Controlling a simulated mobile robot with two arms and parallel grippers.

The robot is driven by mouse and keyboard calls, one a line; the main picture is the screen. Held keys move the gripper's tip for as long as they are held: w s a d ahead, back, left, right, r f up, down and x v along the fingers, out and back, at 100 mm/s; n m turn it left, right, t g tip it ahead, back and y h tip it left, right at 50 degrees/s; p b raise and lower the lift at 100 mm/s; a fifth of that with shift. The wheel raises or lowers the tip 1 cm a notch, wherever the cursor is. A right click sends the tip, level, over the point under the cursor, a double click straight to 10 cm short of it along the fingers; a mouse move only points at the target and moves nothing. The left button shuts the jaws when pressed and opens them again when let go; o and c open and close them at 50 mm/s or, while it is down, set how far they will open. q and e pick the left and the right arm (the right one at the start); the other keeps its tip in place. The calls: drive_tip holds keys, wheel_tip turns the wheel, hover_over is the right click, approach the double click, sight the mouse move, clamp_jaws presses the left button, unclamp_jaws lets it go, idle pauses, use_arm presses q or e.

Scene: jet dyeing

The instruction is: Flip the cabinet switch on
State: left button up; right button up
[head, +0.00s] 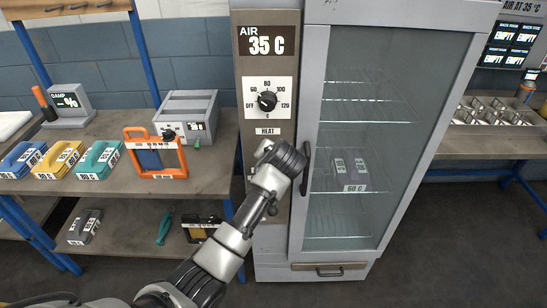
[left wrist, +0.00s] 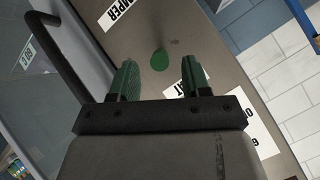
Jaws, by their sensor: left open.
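The tall grey cabinet has a control panel (head: 265,65) left of its glass door. The panel carries a display reading "AIR 35 C" and a black dial (head: 267,101), with a "HEAT" label (head: 268,131) below. My left gripper (head: 284,156) is in front of the panel below that label, covering what lies behind it. In the left wrist view the gripper (left wrist: 158,80) has its green fingers apart, with nothing between them. A green rounded piece (left wrist: 160,60) on the panel shows just beyond the fingers; whether it is the switch, and its position, I cannot tell.
The glass door's dark handle (head: 306,169) is close to the right of the gripper. A workbench (head: 105,185) at left holds coloured clamp-like items, an orange frame (head: 128,134) and a grey device (head: 188,112). Another table with metal trays (head: 492,112) stands at right.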

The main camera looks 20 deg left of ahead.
use_arm(q)
drive_tip(key=v, duration=0.6)
drive_tip(key=shift+b, duration=0.4)
drive_tip(key=s+f+m+g+h, duration=0.1)
drive_tip(key=s+f, duration=0.1)
drive_tip(key=f, duration=0.9)
drive_tip(key=s+f+m+g+h, duration=0.1)
drive_tip(key=s+f, duration=0.1)
drive_tip(key=f, duration=1)
drive_tip(key=s+a+f+g+h, duration=0.1)
drive_tip(key=s+f+g+h, duration=0.1)
drive_tip(key=s+f, duration=1.05)
drive_tip(key=s+a+f+g, duration=0.2)
drive_tip(key=s+a+f, duration=0.1)
drive_tip(key=s+f, duration=1.05)
drive_tip(key=s+a+f, duration=0.1)
drive_tip(key=s+f, duration=0.1)
drive_tip(key=s, duration=0.6)
drive_tip(key=s+a+f+n+g+h, duration=0.1)
drive_tip(key=s+f, duration=0.2)
drive_tip(key=s, duration=0.5)
drive_tip(key=s+a+f+g, duration=0.1)
drive_tip(key=s+f, duration=0.1)
drive_tip(key=s, duration=0.5)
drive_tip(key=shift+s+a+f+n, duration=0.3)
drive_tip(key=shift+s+a+f, duration=0.05)
drive_tip(key=shift+s+f, duration=0.05)
